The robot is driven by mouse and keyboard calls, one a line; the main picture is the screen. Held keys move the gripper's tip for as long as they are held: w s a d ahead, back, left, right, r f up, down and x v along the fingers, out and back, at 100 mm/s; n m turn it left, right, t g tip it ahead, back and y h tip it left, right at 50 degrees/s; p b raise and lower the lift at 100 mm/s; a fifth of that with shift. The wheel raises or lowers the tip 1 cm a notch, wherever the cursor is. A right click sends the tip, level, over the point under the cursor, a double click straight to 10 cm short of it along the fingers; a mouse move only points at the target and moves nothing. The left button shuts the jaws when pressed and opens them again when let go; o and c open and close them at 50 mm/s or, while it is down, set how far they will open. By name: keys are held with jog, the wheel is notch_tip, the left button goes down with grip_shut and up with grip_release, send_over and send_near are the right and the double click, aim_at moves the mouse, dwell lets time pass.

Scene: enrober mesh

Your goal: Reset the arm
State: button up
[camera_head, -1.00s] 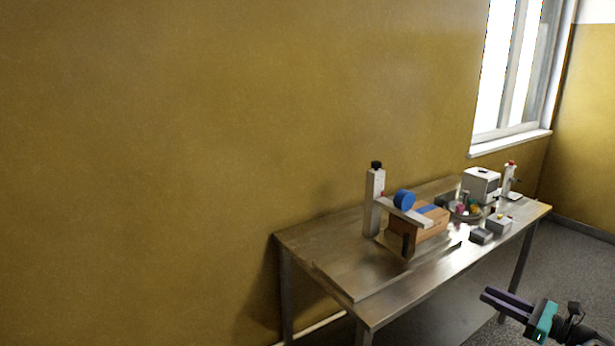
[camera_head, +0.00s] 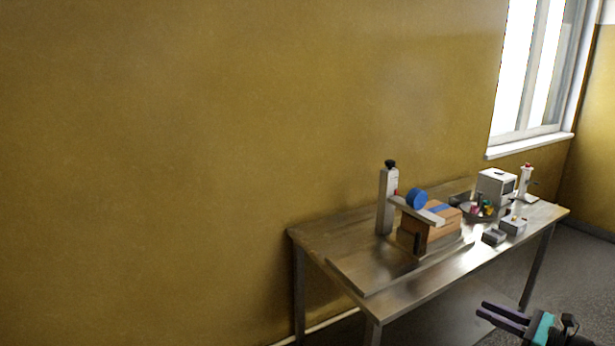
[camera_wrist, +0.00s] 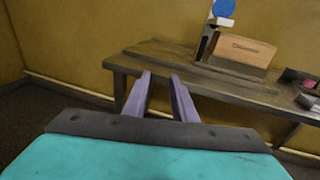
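My gripper (camera_head: 502,315) is at the lower right of the head view, in front of the metal table (camera_head: 375,275) and apart from it. In the wrist view my gripper (camera_wrist: 161,82) shows two purple fingers with a clear gap between them. Nothing is between the fingers. The teal body of the gripper fills the bottom of that view. The rest of my arm is mostly outside the head view.
On the table stand a grey post device with a blue disc (camera_head: 416,198), an orange-brown box (camera_head: 432,228), a white machine (camera_head: 495,186), small grey boxes (camera_head: 494,236) and a white bottle-like item (camera_head: 526,182). A yellow wall (camera_head: 200,150) is behind. The table's left end is bare.

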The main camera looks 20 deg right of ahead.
jog(key=w+a+f+n+g+y, duration=0.1)
jog(key=w+a+f+n+g, duration=0.3)
jog(key=a+f, duration=0.8)
jog(key=w+a+f+n+g+y, duration=0.1)
jog(key=w+a+f+n+g, duration=0.25)
jog(key=a+f, duration=0.75)
jog(key=s+a+f+n+g+h, duration=0.1)
jog(key=s+a+f+n+g, duration=0.2)
jog(key=a+f, duration=0.35)
jog(key=s+a+f+n+g, duration=0.2)
jog(key=a+f+n+g, duration=0.15)
jog(key=a, duration=0.65)
jog(key=s+a+f+n+g+h, duration=0.2)
jog(key=s+a+f+n+h, duration=0.1)
jog(key=s, duration=0.4)
jog(key=s+a+f+n+g+h, duration=0.2)
jog(key=s+a+f+n+h, duration=0.1)
jog(key=s+n, duration=0.4)
jog(key=s+a+f+n+g+h, duration=0.2)
jog(key=s+a+f+n, duration=0.3)
jog(key=s, duration=0.3)
jog(key=shift+f+n+g+h, duration=0.4)
jog(key=shift+f+n+g, duration=0.2)
jog(key=shift+f+n, duration=0.2)
